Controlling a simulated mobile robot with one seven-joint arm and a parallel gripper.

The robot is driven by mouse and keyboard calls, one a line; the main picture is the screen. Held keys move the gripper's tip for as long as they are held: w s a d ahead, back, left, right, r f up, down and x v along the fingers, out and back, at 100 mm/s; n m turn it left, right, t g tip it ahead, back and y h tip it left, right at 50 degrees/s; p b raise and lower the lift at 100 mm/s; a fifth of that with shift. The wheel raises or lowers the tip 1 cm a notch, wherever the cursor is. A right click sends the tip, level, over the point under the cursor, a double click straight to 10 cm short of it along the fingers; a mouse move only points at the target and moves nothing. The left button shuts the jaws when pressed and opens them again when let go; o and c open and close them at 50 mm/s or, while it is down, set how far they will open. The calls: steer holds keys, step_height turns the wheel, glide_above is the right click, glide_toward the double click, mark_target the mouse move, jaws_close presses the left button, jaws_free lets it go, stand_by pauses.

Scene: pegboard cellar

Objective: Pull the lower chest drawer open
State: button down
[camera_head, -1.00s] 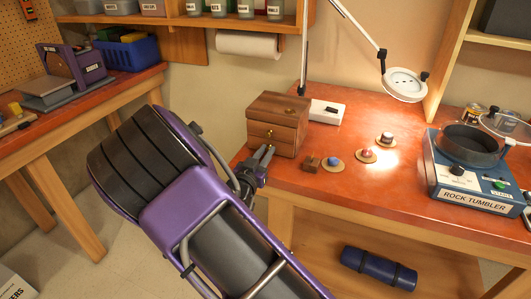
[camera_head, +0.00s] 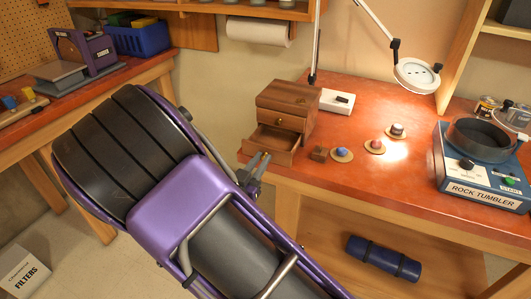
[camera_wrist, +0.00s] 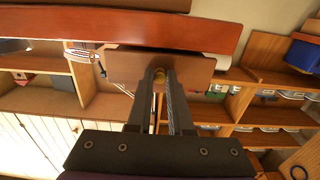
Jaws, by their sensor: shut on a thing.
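The small wooden chest (camera_head: 288,97) stands at the left end of the orange-red bench top. Its lower drawer (camera_head: 275,151) is pulled out toward me, and its empty-looking inside shows. The upper drawer (camera_head: 277,119) is closed. My gripper (camera_head: 260,160) is at the front of the lower drawer. In the wrist view, the fingers of my gripper (camera_wrist: 159,82) are closed around the small brass knob (camera_wrist: 159,76) on the drawer front (camera_wrist: 125,66). The knob is mostly hidden between the fingers.
A small brown block (camera_head: 319,154) and several stones on round discs, one blue (camera_head: 341,154), lie right of the drawer. A rock tumbler (camera_head: 480,170) stands at the right. A magnifier lamp (camera_head: 416,75) hangs over the bench. A white box (camera_head: 337,101) sits beside the chest.

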steer(key=c, duration=0.8)
jaws_free()
steer(key=v, duration=1.7)
steer(key=shift+s+a, duration=0.1)
steer(key=shift+s, duration=0.05)
steer(key=shift+r, duration=0.1)
